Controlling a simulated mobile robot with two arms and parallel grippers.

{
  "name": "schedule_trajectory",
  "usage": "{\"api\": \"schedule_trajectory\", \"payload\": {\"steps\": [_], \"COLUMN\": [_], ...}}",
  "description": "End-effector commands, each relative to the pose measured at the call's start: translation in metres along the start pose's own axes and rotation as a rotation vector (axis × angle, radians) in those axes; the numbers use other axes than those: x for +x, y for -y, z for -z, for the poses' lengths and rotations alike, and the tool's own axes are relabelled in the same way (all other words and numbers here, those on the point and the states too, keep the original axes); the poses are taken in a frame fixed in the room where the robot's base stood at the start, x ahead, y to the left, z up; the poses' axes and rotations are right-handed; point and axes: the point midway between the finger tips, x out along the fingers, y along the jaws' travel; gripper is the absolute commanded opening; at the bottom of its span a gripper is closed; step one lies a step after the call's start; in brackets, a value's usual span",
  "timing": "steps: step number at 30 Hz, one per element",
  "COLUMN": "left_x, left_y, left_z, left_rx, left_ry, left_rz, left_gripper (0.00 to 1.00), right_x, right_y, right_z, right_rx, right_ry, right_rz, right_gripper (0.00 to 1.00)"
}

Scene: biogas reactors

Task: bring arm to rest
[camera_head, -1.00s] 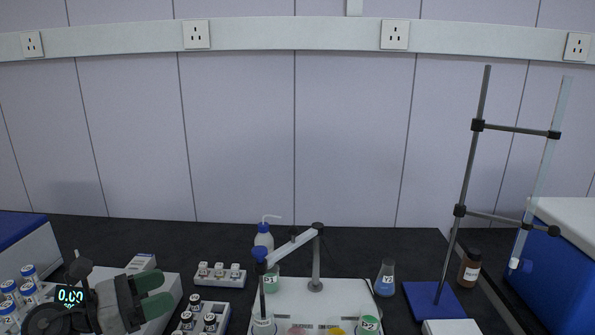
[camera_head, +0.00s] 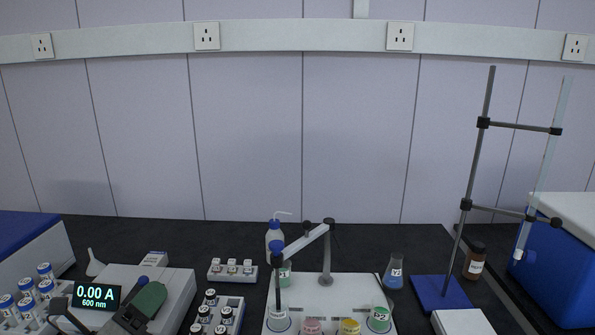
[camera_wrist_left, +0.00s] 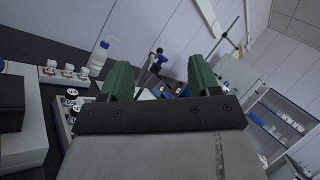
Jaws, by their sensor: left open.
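My left gripper (camera_head: 140,310) shows at the lower left of the head view, in front of the white instrument (camera_head: 170,282) whose display reads 0.00 A. In the left wrist view its two green fingers (camera_wrist_left: 157,80) stand apart with nothing between them. The gripper is open and empty, and it is held above the bench. My right gripper shows in neither view.
A rack of vials (camera_head: 30,300) stands at the left. A small rack (camera_head: 232,272) and a vial block (camera_head: 215,315) stand right of the instrument. The white platform (camera_head: 345,290) carries several jars. A blue-based stand (camera_head: 440,293) and flask (camera_head: 393,272) are at the right.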

Motion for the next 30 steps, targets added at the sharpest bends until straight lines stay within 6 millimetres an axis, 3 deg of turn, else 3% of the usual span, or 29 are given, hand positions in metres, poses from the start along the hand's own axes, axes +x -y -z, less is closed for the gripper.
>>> {"api": "schedule_trajectory", "payload": {"steps": [5,8,14,21,30], "left_x": [-0.033,-0.066,-0.148,-0.219,-0.276], "left_y": [-0.018,-0.036,-0.054,-0.028,0.027], "left_z": [0.011,0.029,0.099,0.171,0.226], "left_rx": [-0.464,-0.771,-1.311,-1.641,-1.810], "left_ry": [0.287,0.473,0.809,1.047,1.213], "left_rz": [-0.215,-0.395,-0.830,-1.263,-1.700], "left_gripper": [0.62,0.62,0.62,0.62,0.62], "right_x": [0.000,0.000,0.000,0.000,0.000], "right_y": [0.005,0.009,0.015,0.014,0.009], "right_z": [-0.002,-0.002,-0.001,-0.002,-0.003], "right_rx": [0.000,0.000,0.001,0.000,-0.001], "right_ry": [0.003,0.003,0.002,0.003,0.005], "right_rz": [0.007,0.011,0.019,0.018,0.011], "right_gripper": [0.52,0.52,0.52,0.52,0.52]}}
